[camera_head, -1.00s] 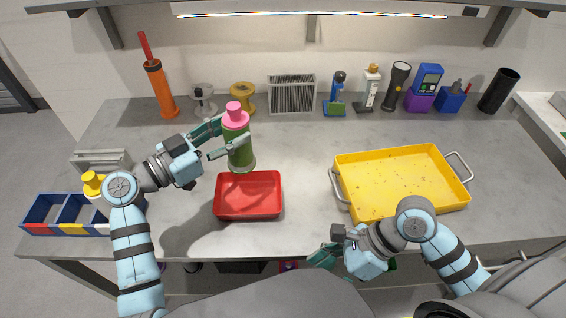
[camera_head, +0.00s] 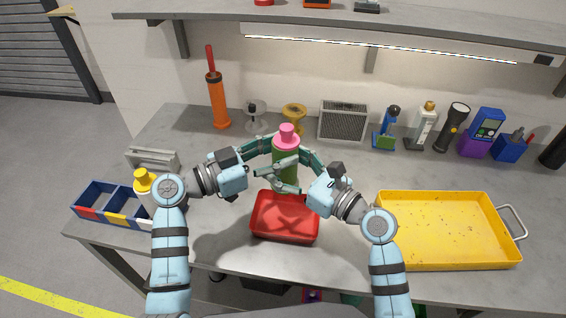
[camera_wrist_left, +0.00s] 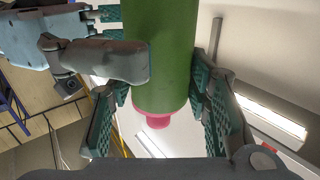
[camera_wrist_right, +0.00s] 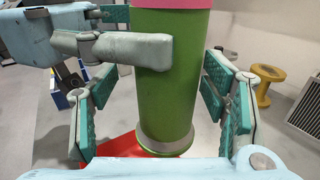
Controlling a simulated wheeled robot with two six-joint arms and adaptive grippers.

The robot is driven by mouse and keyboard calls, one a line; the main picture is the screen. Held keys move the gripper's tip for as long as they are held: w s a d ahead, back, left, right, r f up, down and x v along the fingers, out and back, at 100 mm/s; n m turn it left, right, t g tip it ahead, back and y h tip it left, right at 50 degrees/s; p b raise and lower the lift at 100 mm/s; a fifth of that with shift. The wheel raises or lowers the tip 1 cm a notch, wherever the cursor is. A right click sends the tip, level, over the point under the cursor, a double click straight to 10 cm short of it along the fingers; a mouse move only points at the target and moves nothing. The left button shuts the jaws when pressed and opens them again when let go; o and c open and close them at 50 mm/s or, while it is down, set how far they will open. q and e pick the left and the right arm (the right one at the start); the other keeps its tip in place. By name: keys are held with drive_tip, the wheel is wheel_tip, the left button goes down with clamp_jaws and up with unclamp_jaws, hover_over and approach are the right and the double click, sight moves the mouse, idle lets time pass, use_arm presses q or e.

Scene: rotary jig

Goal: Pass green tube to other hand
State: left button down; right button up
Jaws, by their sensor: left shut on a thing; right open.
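The green tube (camera_head: 284,172) with a pink cap stands upright above the red tray in the head view. My left gripper (camera_head: 281,155) is shut on it from the left. In the left wrist view the green tube (camera_wrist_left: 160,50) sits between the pads of my left gripper (camera_wrist_left: 160,95). My right gripper (camera_head: 290,168) comes from the right, its open fingers on either side of the tube. In the right wrist view the green tube (camera_wrist_right: 167,85) stands between the pads of my right gripper (camera_wrist_right: 165,105), with gaps visible at both sides.
The red tray (camera_head: 285,229) lies below the tube. The yellow tray (camera_head: 450,262) is at right, and a divided bin (camera_head: 105,205) with a yellow-capped bottle (camera_head: 144,181) at left. Several tools line the back, including an orange tool (camera_head: 216,102) and a vent box (camera_head: 343,121).

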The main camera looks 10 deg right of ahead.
drive_tip(key=shift+w+a, duration=0.45)
use_arm(q)
drive_tip(key=shift+d, duration=0.1)
use_arm(e)
drive_tip(key=c, duration=1.4)
use_arm(q)
drive_tip(key=c, duration=0.8)
unclamp_jaws()
use_arm(e)
drive_tip(key=shift+s, duration=0.1)
